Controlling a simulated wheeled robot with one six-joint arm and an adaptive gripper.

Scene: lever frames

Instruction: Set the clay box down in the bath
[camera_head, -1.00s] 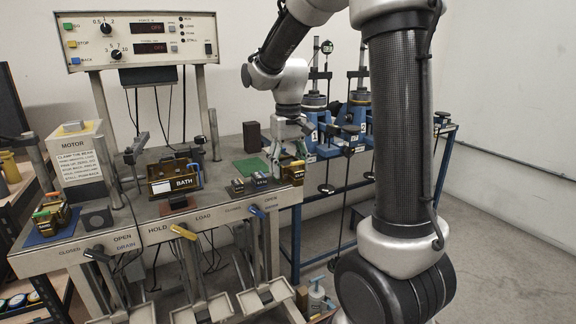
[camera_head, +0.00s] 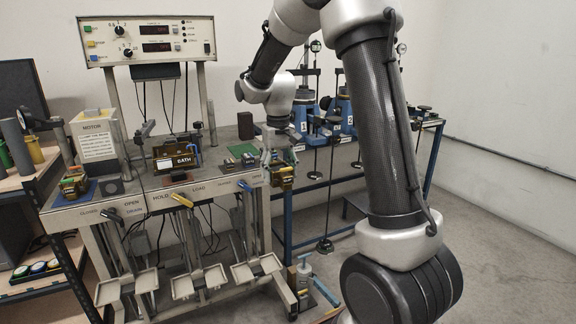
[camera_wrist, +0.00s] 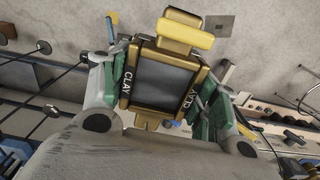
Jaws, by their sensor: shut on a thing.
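The clay box (camera_wrist: 165,82) is a dark, brass-edged frame with CLAY labels and a yellow handle-like piece on one side. My gripper (camera_wrist: 160,95) is shut on it, with a finger pad against each labelled side. In the head view my gripper (camera_head: 278,160) holds the clay box (camera_head: 284,180) off the bench's right end, with floor behind it in the wrist view. The bath (camera_head: 174,162), a dark and brass tray with a BATH label, stands on the bench to the left, well apart from the box.
Small dark boxes (camera_head: 228,164) and a green mat (camera_head: 243,150) lie on the bench's right part. A dark brown block (camera_head: 246,125) stands behind. Coloured levers (camera_head: 181,199) jut from the bench front. A motor housing (camera_head: 97,135) stands left. Blue-based devices (camera_head: 304,120) stand right.

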